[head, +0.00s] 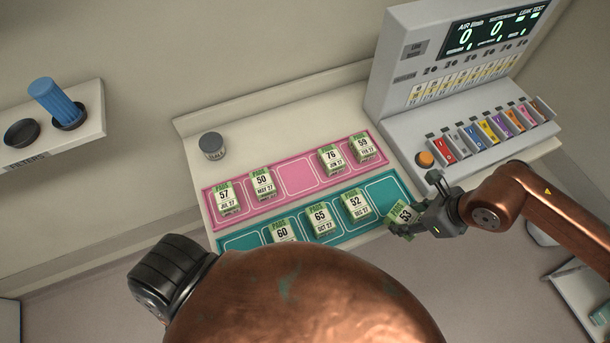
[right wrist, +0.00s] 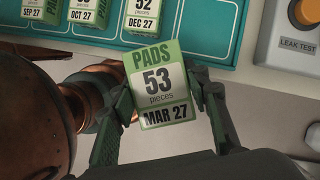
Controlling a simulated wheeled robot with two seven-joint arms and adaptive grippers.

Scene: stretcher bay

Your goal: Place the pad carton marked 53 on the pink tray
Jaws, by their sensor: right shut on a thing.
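The pad carton marked 53 (head: 402,217) is green and white, and its label reads MAR 27 in the right wrist view (right wrist: 158,85). My right gripper (head: 418,214) is shut on it, with one finger on each side, in front of the teal tray's right end. The pink tray (head: 240,214) lies behind the teal tray (head: 378,226). It holds cartons 57 (head: 227,197), 50 (head: 262,183), 76 (head: 331,158) and 59 (head: 362,147); its middle slot (head: 297,178) is empty. My left gripper is not visible.
Cartons 60 (head: 282,231), 65 (head: 320,218) and 52 (head: 355,205) stand on the teal tray, whose rightmost slot is empty. A grey-lidded jar (head: 212,145) stands at the back left. A leak-test console (head: 420,110) with an orange button (head: 425,159) stands at the right.

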